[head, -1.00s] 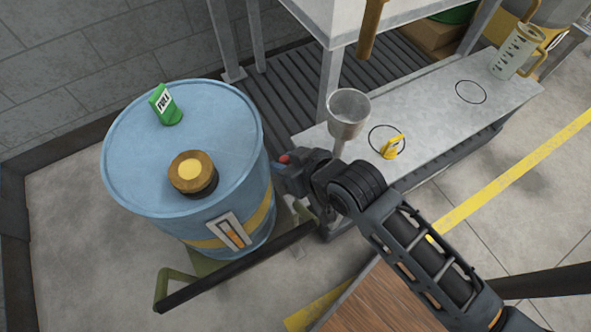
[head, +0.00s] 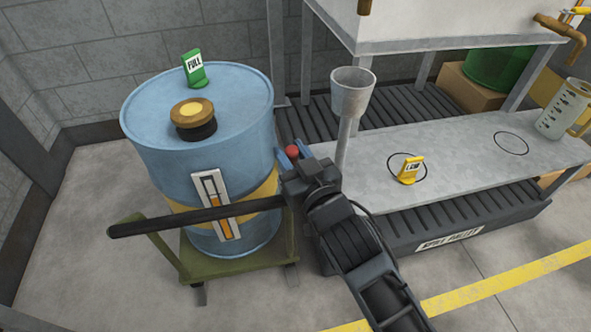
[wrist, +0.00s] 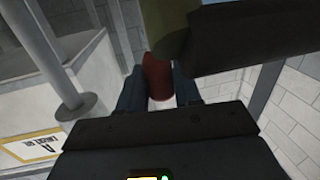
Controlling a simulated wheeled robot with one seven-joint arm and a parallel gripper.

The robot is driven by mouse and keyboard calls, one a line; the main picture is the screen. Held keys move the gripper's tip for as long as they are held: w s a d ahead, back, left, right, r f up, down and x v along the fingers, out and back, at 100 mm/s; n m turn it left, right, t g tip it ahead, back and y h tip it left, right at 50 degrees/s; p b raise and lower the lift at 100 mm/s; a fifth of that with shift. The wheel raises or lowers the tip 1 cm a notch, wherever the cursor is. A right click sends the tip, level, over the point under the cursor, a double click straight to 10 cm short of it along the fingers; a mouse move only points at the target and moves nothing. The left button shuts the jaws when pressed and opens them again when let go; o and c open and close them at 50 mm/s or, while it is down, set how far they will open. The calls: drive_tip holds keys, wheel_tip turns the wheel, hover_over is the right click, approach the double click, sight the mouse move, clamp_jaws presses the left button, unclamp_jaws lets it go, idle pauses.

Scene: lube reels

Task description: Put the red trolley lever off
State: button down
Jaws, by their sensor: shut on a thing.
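The red trolley lever (head: 292,152) shows as a small red knob beside the drum, at the right side of the green trolley (head: 226,268). My gripper (head: 293,158) is at the knob, with its blue fingers on either side of it. In the wrist view the red lever (wrist: 157,75) stands between the two dark blue fingers of my gripper (wrist: 158,92), which are shut on it. The lever's lower part and pivot are hidden by the gripper and drum, so its on or off position cannot be told.
A blue drum (head: 160,150) with a green FULL tag (head: 195,68) stands on the trolley. The black trolley handle (head: 190,219) crosses in front.

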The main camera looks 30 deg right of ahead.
drive_tip(key=shift+s+a+f+t+b, duration=0.1)
drive_tip(key=shift+s+f+t+b, duration=0.25)
drive_tip(key=shift+b, duration=0.75)
drive_tip(key=shift+s+a+f+t+b, duration=0.1)
drive_tip(key=shift+s+t+b, duration=0.4)
drive_tip(key=shift+b, duration=0.6)
drive_tip(key=shift+r+t+b, duration=0.15)
drive_tip(key=shift+t+b, duration=0.1)
drive_tip(key=shift+b, duration=0.15)
drive_tip(key=c, duration=0.8)
unclamp_jaws()
drive_tip(key=shift+c, duration=0.2)
drive_tip(key=s+f+p, duration=0.1)
drive_tip(key=s, duration=0.6)
drive_tip(key=shift+s+a, duration=0.3)
drive_tip(key=shift+s, duration=0.05)
